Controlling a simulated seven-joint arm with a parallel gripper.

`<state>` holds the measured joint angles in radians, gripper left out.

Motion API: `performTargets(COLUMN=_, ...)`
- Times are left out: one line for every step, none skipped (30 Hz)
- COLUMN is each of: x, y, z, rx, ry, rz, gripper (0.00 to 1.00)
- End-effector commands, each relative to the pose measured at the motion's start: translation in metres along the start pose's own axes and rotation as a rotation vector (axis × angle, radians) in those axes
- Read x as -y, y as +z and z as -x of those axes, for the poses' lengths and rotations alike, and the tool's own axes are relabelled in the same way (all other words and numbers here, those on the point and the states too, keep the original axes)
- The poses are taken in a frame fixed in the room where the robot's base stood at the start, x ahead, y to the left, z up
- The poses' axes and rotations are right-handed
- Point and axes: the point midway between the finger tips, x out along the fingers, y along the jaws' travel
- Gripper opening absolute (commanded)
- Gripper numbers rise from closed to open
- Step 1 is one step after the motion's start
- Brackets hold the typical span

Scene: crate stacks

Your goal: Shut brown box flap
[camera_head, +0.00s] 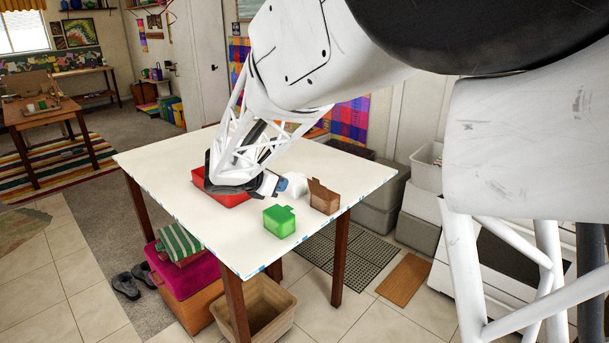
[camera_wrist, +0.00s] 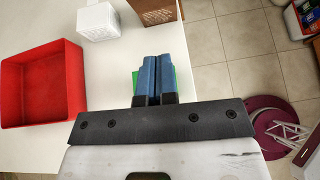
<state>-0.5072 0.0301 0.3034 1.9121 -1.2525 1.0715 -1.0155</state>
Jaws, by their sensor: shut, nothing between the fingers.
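The brown box (camera_head: 325,199) stands near the right edge of the white table, with a brown flap piece sticking up at its left top. Its top also shows, cut off by the upper edge, in the wrist view (camera_wrist: 153,9). My gripper (camera_head: 282,184) is shut and empty, with its blue fingers (camera_wrist: 152,78) pressed side by side. It is above the table, left of the brown box and apart from it. In the wrist view the fingers cover most of the green box (camera_wrist: 172,82), which shows fully in the head view (camera_head: 279,222).
A white box (camera_head: 298,186) stands between my gripper and the brown box. An open red tray (camera_head: 227,199) lies under my wrist, left of the fingers in the wrist view (camera_wrist: 76,85). The table's front left surface is clear.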

Motion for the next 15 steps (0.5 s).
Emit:
performTargets(x=-0.0055, y=-0.003, z=0.0007, rx=0.008, ry=0.007, rz=0.019, gripper=0.0)
performTargets(x=-0.0075, y=-0.0037, z=0.001, rx=0.011, ry=0.009, rz=0.026, gripper=0.0)
performTargets(x=-0.0093, y=-0.0042, z=0.0013, rx=0.014, ry=0.012, rz=0.033, gripper=0.0)
performTargets(x=-0.0102, y=-0.0043, z=0.0014, rx=0.016, ry=0.013, rz=0.036, gripper=0.0)
performTargets(x=-0.0107, y=-0.0043, z=0.0015, rx=0.017, ry=0.014, rz=0.038, gripper=0.0)
performTargets(x=-0.0109, y=-0.0042, z=0.0015, rx=0.017, ry=0.014, rz=0.039, gripper=0.0)
performTargets(x=-0.0109, y=-0.0042, z=0.0015, rx=0.017, ry=0.014, rz=0.039, gripper=0.0)
performTargets(x=-0.0107, y=-0.0041, z=0.0015, rx=0.017, ry=0.014, rz=0.039, gripper=0.0)
performTargets(x=-0.0106, y=-0.0041, z=0.0014, rx=0.017, ry=0.014, rz=0.038, gripper=0.0)
performTargets(x=-0.0105, y=-0.0041, z=0.0014, rx=0.017, ry=0.014, rz=0.038, gripper=0.0)
performTargets(x=-0.0105, y=-0.0041, z=0.0014, rx=0.017, ry=0.014, rz=0.038, gripper=0.0)
performTargets(x=-0.0104, y=-0.0041, z=0.0014, rx=0.017, ry=0.014, rz=0.038, gripper=0.0)
performTargets(x=-0.0104, y=-0.0041, z=0.0013, rx=0.017, ry=0.014, rz=0.037, gripper=0.0)
performTargets(x=-0.0104, y=-0.0041, z=0.0012, rx=0.016, ry=0.014, rz=0.037, gripper=0.0)
performTargets(x=-0.0103, y=-0.0041, z=0.0008, rx=0.016, ry=0.013, rz=0.037, gripper=0.0)
